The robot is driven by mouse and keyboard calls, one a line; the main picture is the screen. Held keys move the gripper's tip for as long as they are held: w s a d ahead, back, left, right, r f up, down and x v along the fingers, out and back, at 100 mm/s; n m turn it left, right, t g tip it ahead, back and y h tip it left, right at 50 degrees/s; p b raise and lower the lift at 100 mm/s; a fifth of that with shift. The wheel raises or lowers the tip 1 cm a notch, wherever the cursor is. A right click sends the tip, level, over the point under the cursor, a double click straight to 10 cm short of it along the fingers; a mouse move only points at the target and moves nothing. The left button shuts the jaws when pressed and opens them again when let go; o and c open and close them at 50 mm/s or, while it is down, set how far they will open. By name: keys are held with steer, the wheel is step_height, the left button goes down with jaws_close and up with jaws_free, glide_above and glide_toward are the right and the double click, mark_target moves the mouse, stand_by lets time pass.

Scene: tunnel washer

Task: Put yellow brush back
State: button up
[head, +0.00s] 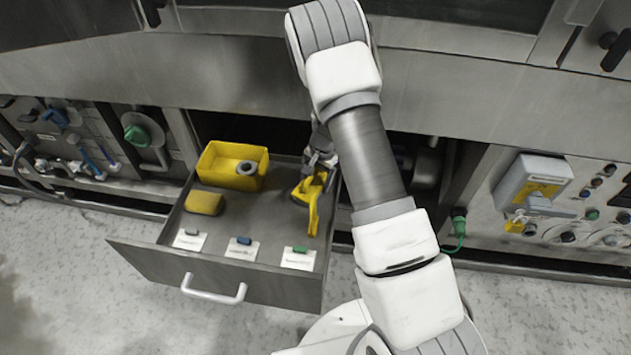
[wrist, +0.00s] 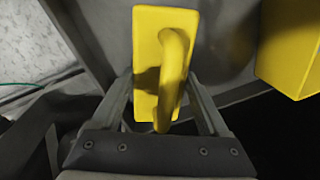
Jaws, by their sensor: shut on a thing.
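The yellow brush (head: 312,205) has a flat block and a raised loop handle. It is at the right side of the open drawer (head: 250,208), near the drawer's right wall. My gripper (head: 320,165) is at the brush's far end and is shut on it. In the wrist view the brush (wrist: 150,50) is between the two fingers (wrist: 163,98), with its handle towards the camera. I cannot tell whether the brush touches the drawer floor. Its underside is hidden.
A yellow bin (head: 217,177) with a grey ring inside stands at the drawer's back left. A yellow sponge-like block (head: 204,203) lies in front of it. Small blue, green and grey pieces on white cards line the drawer's front. The drawer's middle is clear.

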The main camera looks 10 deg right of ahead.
steer(key=o, duration=1.2)
steer(key=shift+f, duration=0.1)
step_height(320, 180, up, 12)
steer(key=s+d+p, duration=0.1)
steer(key=p, duration=0.3)
step_height(320, 180, up, 10)
steer(key=n, duration=0.2)
glide_above(321, 183)
steer(key=s+a, duration=0.2)
steer(key=s+r+n+t+y, duration=0.1)
steer(key=s+r+n+t, duration=0.1)
steer(key=s+r, duration=0.7)
steer(key=s+r+n, duration=0.1)
steer(key=s+r, duration=0.2)
steer(key=s, duration=0.2)
steer(key=s+r+n+t+h, duration=0.1)
steer(key=s+r+n, duration=0.1)
steer(key=s+r, duration=0.2)
steer(key=s+r+n+t+h, duration=0.1)
steer(key=s+r+n, duration=0.1)
steer(key=s+r, duration=0.2)
steer(key=shift+s+d+r, duration=0.1)
steer(key=shift+s+d, duration=0.1)
steer(key=shift+s, duration=0.65)
steer(key=shift+s+d+r, duration=0.1)
steer(key=shift+s+d, duration=0.05)
steer(key=shift+s, duration=0.7)
